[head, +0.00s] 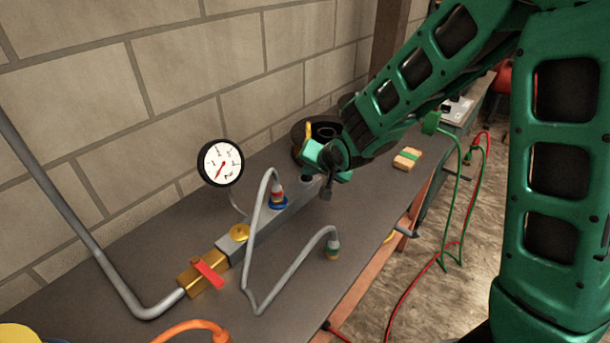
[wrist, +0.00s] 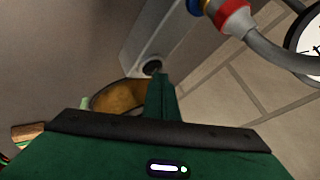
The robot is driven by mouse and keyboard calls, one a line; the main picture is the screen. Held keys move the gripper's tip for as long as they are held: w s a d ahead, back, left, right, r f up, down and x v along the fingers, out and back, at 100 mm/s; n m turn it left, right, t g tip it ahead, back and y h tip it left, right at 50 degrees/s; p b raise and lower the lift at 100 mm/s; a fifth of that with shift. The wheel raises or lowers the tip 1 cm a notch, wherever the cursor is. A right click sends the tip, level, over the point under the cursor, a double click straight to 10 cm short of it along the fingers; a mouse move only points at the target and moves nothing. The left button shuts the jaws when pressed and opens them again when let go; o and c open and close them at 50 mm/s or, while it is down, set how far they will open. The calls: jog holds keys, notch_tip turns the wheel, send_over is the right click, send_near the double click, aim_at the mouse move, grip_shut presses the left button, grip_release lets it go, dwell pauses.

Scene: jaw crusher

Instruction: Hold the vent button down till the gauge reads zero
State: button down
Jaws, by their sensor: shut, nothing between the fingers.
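The round gauge (head: 221,163) has a white face and black rim and stands at the wall side of the bench. Its red needle points down and left; the figures are too small to read. A grey manifold block (head: 265,228) runs along the bench. In the wrist view a dark round button (wrist: 152,67) sits on the end of the grey block. My gripper (wrist: 160,78) is shut and empty, its fingertips right at the button. Whether they touch or press it I cannot tell. In the head view my gripper (head: 312,172) is over the block's far end.
A grey hose with a red and blue collar (head: 278,198) plugs into the block, close beside my gripper. A red-handled brass valve (head: 208,272) is at the near end.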

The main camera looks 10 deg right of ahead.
aim_at(309, 179)
dwell(0.8)
jog(key=shift+r, duration=0.95)
notch_tip(309, 179, up, 5)
dwell(0.4)
